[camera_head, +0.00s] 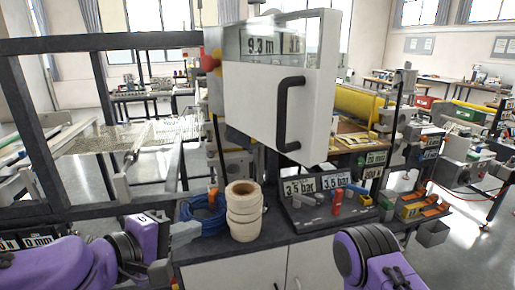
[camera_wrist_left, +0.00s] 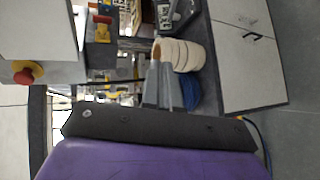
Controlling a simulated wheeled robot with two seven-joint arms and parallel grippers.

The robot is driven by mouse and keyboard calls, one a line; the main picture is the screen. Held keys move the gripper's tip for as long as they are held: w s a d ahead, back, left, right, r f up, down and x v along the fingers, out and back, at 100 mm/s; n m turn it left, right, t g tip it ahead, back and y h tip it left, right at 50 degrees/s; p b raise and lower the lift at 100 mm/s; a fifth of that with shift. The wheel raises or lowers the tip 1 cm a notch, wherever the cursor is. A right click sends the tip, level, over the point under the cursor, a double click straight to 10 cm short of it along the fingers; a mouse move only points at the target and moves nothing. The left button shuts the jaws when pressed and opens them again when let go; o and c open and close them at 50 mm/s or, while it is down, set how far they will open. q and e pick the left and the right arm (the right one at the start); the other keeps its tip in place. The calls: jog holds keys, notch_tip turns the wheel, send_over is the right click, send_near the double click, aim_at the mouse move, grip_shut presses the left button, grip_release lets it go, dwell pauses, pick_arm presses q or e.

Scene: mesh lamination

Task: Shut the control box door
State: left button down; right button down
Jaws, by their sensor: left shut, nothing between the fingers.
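The white control box (camera_head: 262,103) hangs at upper centre in the head view. A dark upright handle (camera_head: 287,115) sits near the right edge of its front panel, and a display reading about 9.3 m shows above. I cannot tell how far the door stands from its frame. A pale panel, probably the box, shows at upper left in the left wrist view (camera_wrist_left: 38,28). My left gripper (camera_head: 188,232) is low and left of the box, apart from it; its grey fingers also show in the left wrist view (camera_wrist_left: 162,84), shut and empty. My right gripper is out of view.
A red stop button (camera_head: 209,62) sticks out left of the box. Below are a stack of tape rolls (camera_head: 245,210), a blue cable coil (camera_head: 204,212) and a dark tray (camera_head: 325,212) with tools on the bench. Dark frame bars (camera_head: 70,44) cross the left side.

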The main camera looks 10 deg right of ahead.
pick_arm(q)
jog(key=s+r+m+h, duration=0.1)
jog(key=s+r+h, duration=0.15)
jog(key=r, duration=0.55)
jog(key=s+r+m+h, duration=0.2)
jog(key=s+r, duration=0.2)
jog(key=r, duration=0.5)
jog(key=s+d+x, duration=0.1)
jog(key=s+x, duration=0.1)
jog(key=x, duration=1.1)
jog(key=shift+d+b, duration=0.35)
jog(key=shift+d, duration=0.15)
jog(key=shift+w, duration=0.2)
